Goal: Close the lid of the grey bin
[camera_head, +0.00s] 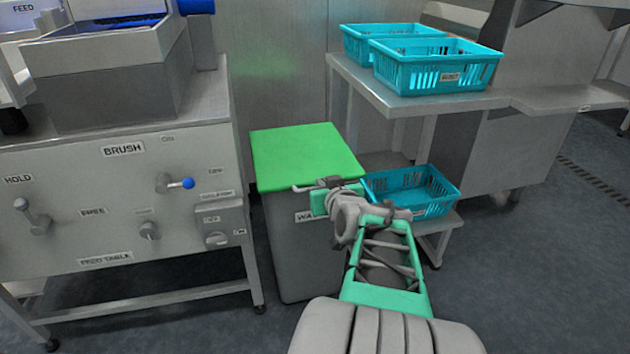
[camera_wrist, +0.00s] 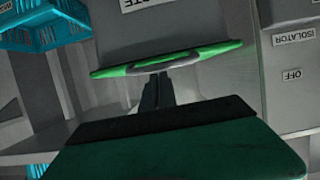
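The grey bin (camera_head: 295,245) stands on the floor in the middle of the head view, with a partly hidden label on its front. Its green lid (camera_head: 305,152) lies about level over the top, and I see no gap under it. My gripper (camera_head: 299,188) is at the lid's front edge, towards its right corner. In the wrist view the lid's green edge (camera_wrist: 115,71) with a grey handle (camera_wrist: 178,62) runs across, upside down. The dark fingers (camera_wrist: 156,88) are close together just by the handle. Whether they touch it I cannot tell.
A grey feed table (camera_head: 120,225) with knobs and levers stands close at left. A teal crate (camera_head: 430,213) sits on a low shelf right of the bin, near my arm. More teal crates (camera_head: 440,80) stand on the steel bench (camera_head: 400,106) above. The floor at right is clear.

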